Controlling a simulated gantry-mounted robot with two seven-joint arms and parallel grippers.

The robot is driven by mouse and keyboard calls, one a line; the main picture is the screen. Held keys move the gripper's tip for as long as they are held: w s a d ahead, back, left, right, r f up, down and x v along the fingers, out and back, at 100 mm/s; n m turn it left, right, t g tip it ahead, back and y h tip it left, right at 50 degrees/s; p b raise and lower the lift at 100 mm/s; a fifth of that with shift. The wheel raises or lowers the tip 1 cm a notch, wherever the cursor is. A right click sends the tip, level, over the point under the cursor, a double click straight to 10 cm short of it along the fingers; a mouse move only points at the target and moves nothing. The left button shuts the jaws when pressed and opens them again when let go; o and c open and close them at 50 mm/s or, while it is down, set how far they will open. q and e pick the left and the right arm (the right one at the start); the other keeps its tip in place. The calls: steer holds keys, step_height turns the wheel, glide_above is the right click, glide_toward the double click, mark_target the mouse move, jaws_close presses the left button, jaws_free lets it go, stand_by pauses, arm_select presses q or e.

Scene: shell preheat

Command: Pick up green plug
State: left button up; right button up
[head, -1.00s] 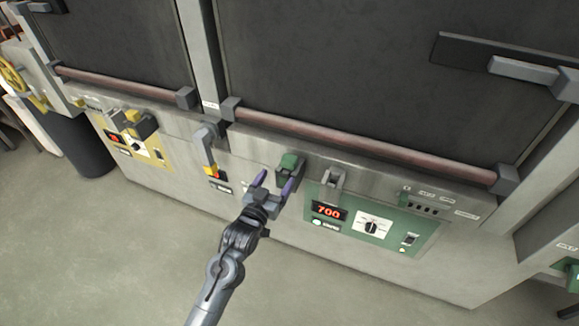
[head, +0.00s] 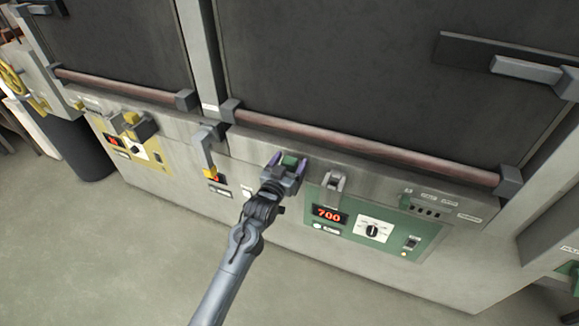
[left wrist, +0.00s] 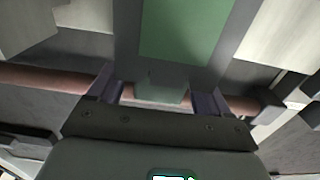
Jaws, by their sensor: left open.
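The green plug (head: 289,160) sits in a dark grey holder on the front of the furnace, left of the green control panel. My left gripper (head: 287,164) is open, with its purple fingers on either side of the plug. In the left wrist view the plug shows as a large green block (left wrist: 187,30) with a paler green-grey part below it. The gripper's fingers (left wrist: 162,95) stand apart to the left and right of that part. Whether the fingers touch the plug cannot be told. My right gripper is not in view.
A grey latch (head: 334,182) and the green panel (head: 378,229) reading 700 are close on the right. A grey lever with a yellow end (head: 207,155) is close on the left. A pinkish bar (head: 360,149) runs above. The floor in front is clear.

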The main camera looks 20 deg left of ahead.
arm_select(q)
steer(key=c, duration=1.1)
steer(key=shift+r, duration=0.15)
